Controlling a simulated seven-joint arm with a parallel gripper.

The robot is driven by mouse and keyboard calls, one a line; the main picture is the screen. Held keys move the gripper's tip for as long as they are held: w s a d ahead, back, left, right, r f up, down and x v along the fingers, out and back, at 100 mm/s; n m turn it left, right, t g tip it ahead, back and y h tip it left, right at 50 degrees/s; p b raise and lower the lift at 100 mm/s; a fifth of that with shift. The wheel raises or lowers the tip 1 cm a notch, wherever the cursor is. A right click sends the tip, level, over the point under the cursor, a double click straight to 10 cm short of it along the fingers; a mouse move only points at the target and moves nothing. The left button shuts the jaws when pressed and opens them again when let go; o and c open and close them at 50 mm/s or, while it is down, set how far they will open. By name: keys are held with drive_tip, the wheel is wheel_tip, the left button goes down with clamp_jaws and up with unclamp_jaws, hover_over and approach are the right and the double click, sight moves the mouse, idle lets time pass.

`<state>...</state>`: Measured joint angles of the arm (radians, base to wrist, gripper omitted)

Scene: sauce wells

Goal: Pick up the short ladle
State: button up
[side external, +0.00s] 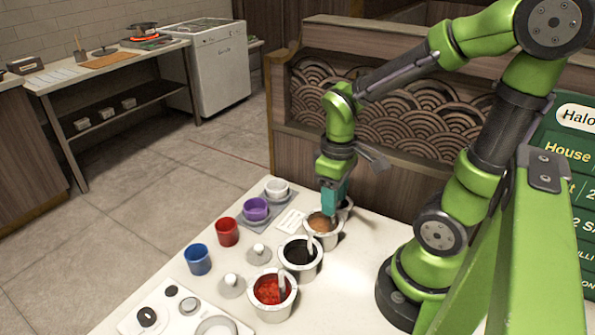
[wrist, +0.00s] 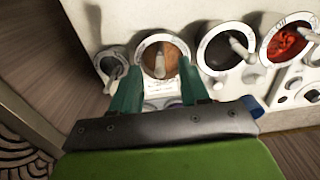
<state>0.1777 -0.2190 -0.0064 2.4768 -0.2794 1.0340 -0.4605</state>
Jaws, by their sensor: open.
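My gripper (side external: 329,210) is open and points down over the brown sauce well (side external: 334,240). In the wrist view its teal fingers (wrist: 160,78) stand apart on either side of that well's near rim. A pale ladle handle (wrist: 160,62) shows in the brown sauce between the fingers, with no visible contact. Other pale handles show at the black sauce well (wrist: 241,46) and the red sauce well (wrist: 313,37), and one at the small well (wrist: 109,81) on the left. I cannot tell for sure by length which is the short ladle.
The black well (side external: 300,277) and red well (side external: 271,311) stand in a row beside the brown one. Blue (side external: 197,261), red (side external: 227,233) and purple (side external: 255,211) cups stand to the left, with lids (side external: 260,254) between. A wooden partition (side external: 400,165) rises behind the counter.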

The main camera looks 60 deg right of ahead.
drive_tip(key=shift+f, duration=1.2)
clamp_jaws()
wheel_tip(320, 180, up, 10)
drive_tip(key=shift+r, duration=0.1)
